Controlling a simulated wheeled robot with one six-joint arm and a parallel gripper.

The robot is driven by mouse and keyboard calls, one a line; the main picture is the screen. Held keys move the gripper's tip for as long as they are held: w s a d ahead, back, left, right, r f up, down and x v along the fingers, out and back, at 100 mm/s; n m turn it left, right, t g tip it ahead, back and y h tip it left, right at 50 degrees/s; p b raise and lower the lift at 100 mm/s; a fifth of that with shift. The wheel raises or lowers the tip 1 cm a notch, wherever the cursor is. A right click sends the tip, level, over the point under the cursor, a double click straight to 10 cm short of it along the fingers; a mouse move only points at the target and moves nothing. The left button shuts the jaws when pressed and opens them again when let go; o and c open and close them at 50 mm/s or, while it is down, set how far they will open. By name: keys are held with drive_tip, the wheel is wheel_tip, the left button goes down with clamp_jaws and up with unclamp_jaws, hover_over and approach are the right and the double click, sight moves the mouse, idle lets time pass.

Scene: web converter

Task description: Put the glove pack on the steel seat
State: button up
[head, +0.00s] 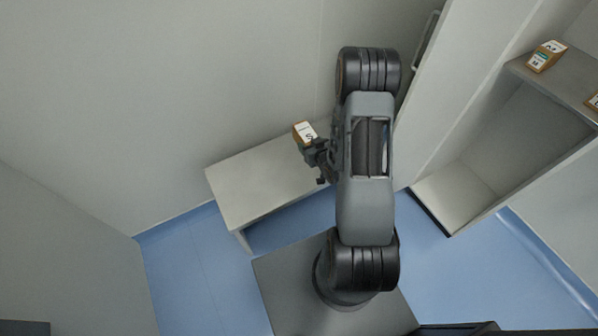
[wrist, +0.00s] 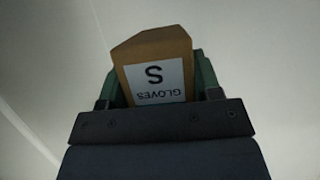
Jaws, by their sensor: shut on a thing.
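The glove pack is a small brown box (head: 305,131) with a white label marked S. In the wrist view the pack (wrist: 155,68) sits between the green fingers, its label reading GLOVES upside down. My gripper (head: 313,148) is shut on it. In the head view the pack appears over the far edge of a pale grey bench-like seat (head: 245,185), near the wall. I cannot tell how high it is above the seat. My arm hides the right end of the seat.
A shelf unit (head: 545,110) stands at the right, with another brown box (head: 546,56) labelled M on top and part of one more (head: 594,101) at the picture edge. A tall pale panel with a handle (head: 427,40) stands behind my arm. Blue floor (head: 190,265) is clear at left.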

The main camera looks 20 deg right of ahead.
drive_tip(key=s+d+f+b, duration=0.3)
drive_tip(key=d+f+b, duration=0.2)
drive_tip(key=d+b, duration=0.3)
drive_tip(key=s+d+f+b, duration=0.45)
drive_tip(key=d+b, duration=0.25)
drive_tip(key=d, duration=0.2)
drive_tip(key=shift+n+y, duration=0.3)
drive_tip(key=w+a+f+b, duration=0.2)
drive_tip(key=w+f, duration=0.1)
drive_tip(key=w, duration=0.1)
drive_tip(key=w+a+f+b, duration=0.2)
drive_tip(key=w+f, duration=0.1)
drive_tip(key=w, duration=0.1)
drive_tip(key=w+a+f+b, duration=0.2)
drive_tip(key=w+f, duration=0.1)
drive_tip(key=w, duration=0.1)
drive_tip(key=shift+a+f, duration=0.1)
drive_tip(key=shift+w+a+f+b, duration=0.1)
drive_tip(key=shift+w+f+b, duration=0.1)
drive_tip(key=shift+f+b, duration=0.6)
drive_tip(key=shift+w+a+f+b, duration=0.15)
drive_tip(key=shift+f+b, duration=0.1)
drive_tip(key=shift+f, duration=0.9)
drive_tip(key=shift+f, duration=0.1)
drive_tip(key=o, duration=1)
drive_tip(key=shift+c, duration=0.2)
